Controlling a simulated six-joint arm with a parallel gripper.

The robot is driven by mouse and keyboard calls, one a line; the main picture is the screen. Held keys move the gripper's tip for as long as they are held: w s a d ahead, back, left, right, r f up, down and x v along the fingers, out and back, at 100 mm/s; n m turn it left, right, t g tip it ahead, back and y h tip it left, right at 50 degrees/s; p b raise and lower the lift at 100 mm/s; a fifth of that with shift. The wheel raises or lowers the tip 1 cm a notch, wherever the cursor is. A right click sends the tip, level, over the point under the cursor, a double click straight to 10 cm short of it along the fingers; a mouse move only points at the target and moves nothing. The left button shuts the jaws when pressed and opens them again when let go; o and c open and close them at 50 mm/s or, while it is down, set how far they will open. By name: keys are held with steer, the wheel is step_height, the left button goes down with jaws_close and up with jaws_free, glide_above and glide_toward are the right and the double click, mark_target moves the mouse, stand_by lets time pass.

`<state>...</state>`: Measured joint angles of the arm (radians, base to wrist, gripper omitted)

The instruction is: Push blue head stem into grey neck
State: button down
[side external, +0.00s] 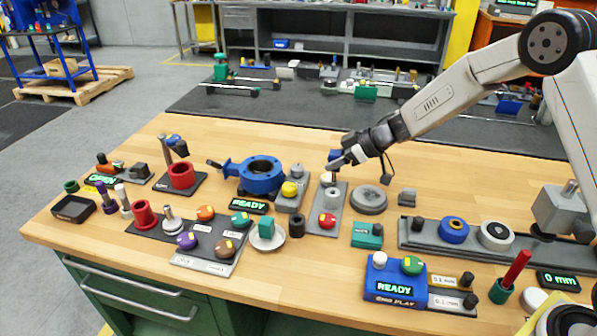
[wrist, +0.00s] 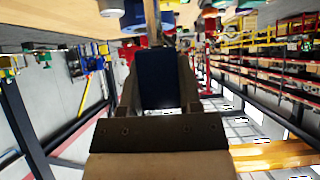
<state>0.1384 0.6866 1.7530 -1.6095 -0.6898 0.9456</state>
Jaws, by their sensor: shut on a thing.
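My gripper (side external: 347,157) is shut on a dark blue head (side external: 334,157), held above the table right of the blue valve body. The head also shows between the fingers in the wrist view (wrist: 158,78), and a narrow tan-grey shaft (wrist: 152,22) shows beyond it. A small pale tip lies beside the head in the side view. The blue valve body (side external: 259,176) has a round opening and a side lever. I cannot tell for sure which part is the grey neck; a grey upright piece (side external: 297,171) stands right of the valve. Contact with the held head is unclear.
A grey plate (side external: 314,222) with a red knob (side external: 327,221) lies below the gripper. A grey disc (side external: 369,199) is to its right. A yellow knob (side external: 289,188) stands next to the valve. Bare table shows behind the valve.

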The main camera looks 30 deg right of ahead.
steer(key=shift+f, duration=1)
steer(key=shift+f, duration=2.6)
stand_by(1.4)
steer(key=shift+c, duration=1)
jaws_free()
steer(key=v, duration=0.8)
steer(key=shift+f, duration=0.1)
